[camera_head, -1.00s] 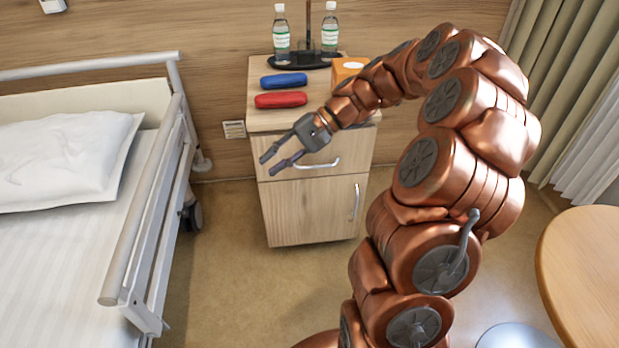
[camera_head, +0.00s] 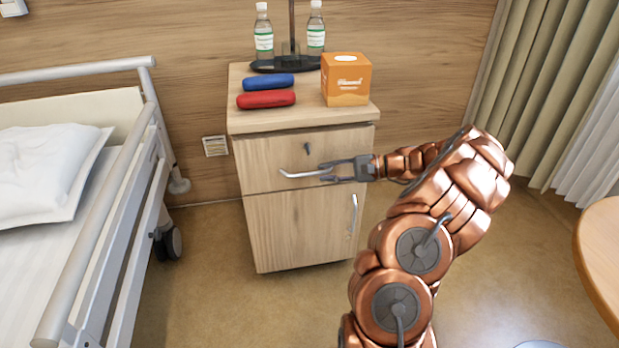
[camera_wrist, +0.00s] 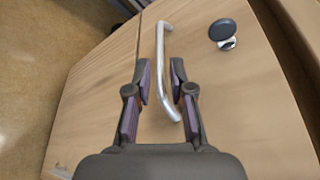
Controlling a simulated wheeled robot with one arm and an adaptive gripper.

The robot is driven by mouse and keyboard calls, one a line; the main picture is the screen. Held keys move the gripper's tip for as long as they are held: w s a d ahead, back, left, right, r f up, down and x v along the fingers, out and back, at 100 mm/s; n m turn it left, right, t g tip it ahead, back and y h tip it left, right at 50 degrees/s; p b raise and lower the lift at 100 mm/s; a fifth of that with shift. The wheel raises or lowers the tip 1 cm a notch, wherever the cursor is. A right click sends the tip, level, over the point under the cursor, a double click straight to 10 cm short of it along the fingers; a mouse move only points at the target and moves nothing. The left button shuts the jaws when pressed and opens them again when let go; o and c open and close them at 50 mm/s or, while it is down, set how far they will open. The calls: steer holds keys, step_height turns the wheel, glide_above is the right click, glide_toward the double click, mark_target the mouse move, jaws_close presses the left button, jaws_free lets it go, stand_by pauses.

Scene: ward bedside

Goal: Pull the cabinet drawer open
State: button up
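The bedside cabinet (camera_head: 312,225) is light wood, with a top drawer (camera_head: 262,158) and a door below. The drawer front looks flush with the cabinet, so the drawer appears shut. Its silver bar handle (camera_head: 295,174) runs sideways across the front. My gripper (camera_head: 323,172) is at the right part of the handle, coming from the right. In the wrist view, the handle (camera_wrist: 160,45) passes between the two fingers of my gripper (camera_wrist: 160,75). The fingers are apart, with a gap showing on both sides of the bar.
A small lock or key (camera_head: 307,148) sits above the handle. On top are an orange box (camera_head: 346,80), a red case (camera_head: 266,99), a blue case (camera_head: 268,81) and two bottles. The bed rail (camera_head: 100,215) is left, a round table (camera_head: 603,250) right. Floor before the cabinet is clear.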

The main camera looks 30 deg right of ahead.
mark_target(314, 174)
steer(key=shift+b+x, duration=0.8)
steer(key=shift+x, duration=2)
jaws_close()
